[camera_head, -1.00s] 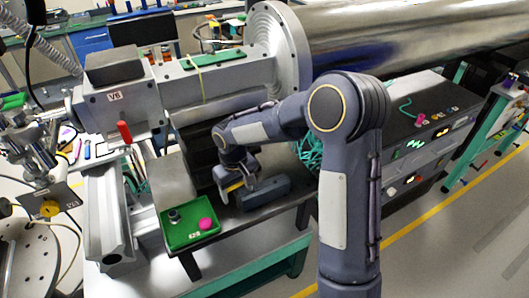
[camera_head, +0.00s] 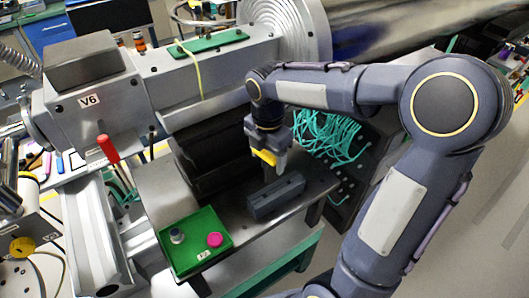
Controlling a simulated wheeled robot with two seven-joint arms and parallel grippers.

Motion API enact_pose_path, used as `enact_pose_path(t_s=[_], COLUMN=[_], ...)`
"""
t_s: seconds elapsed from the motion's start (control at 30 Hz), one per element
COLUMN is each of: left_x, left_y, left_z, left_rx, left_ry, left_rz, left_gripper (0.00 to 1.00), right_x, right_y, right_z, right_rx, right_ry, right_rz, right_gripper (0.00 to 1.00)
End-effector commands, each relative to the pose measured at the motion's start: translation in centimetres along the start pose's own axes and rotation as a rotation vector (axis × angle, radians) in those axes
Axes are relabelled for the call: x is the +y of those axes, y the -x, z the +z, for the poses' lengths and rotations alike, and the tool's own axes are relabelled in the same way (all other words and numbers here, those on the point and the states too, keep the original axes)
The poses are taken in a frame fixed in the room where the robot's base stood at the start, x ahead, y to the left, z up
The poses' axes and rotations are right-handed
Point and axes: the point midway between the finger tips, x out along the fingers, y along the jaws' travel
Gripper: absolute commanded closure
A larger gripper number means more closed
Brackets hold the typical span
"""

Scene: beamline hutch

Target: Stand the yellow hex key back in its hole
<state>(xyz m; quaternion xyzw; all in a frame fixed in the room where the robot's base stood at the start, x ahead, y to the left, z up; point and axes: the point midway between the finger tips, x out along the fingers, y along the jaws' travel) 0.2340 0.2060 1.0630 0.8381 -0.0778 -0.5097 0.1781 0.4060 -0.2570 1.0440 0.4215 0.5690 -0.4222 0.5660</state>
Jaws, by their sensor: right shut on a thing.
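My right gripper (camera_head: 277,163) comes in from the right and points down, shut on the yellow hex key (camera_head: 264,157). Only a short yellow stretch of the key shows at the jaws; the rest is hidden or too small to make out. A dark grey block (camera_head: 275,196) lies on the dark bench top just below the gripper, with a gap between them. I cannot make out a hole in its top at this size. My left gripper is not in view.
A green tray (camera_head: 188,265) with a grey knob (camera_head: 177,236) and a pink round piece (camera_head: 214,240) sits left of the block. A red-handled tool (camera_head: 108,149) stands farther left. Teal cables (camera_head: 330,135) hang behind the gripper on the right. The big steel pipe (camera_head: 400,30) runs behind.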

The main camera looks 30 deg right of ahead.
Motion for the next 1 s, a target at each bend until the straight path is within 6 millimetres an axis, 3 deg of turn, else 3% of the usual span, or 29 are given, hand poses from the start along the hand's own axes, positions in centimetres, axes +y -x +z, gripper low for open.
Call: enact_pose_path(t_s=[0.6, 1.0], left_x=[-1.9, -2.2], left_y=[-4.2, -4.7], left_z=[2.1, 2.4], left_rx=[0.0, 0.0], left_ry=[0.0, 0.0], left_rz=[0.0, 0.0], left_gripper=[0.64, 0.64], right_x=[0.1, 0.1], right_y=[-5.5, -6.2], right_z=[0.0, 0.0], right_rx=[0.0, 0.0], right_ry=[-0.003, -0.003], right_rz=[0.0, 0.001], right_gripper=[0.72, 0.72])
